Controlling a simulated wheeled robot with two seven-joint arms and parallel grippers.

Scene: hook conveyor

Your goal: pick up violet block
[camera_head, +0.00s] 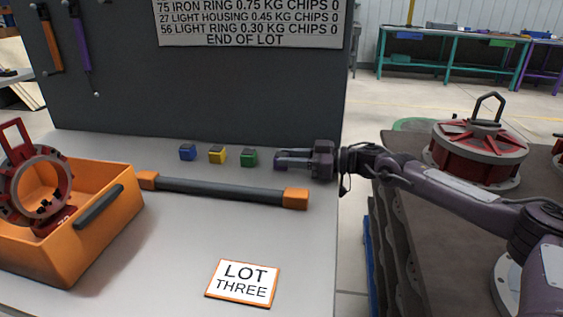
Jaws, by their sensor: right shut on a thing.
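My right gripper (283,160) reaches in from the right, low over the grey table at the right end of a row of small blocks. It is shut on the violet block, which is mostly hidden by the dark violet fingers. To its left stand a green block (248,158), a yellow block (217,155) and a blue block (187,152), apart from one another. I cannot tell whether the violet block still touches the table. My left gripper is not in view.
A bar with orange ends (220,189) lies in front of the blocks. An orange bin (100,228) holding a red and grey ring part (38,188) stands at left. A LOT THREE card (242,282) lies in front. A dark panel (190,90) rises behind.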

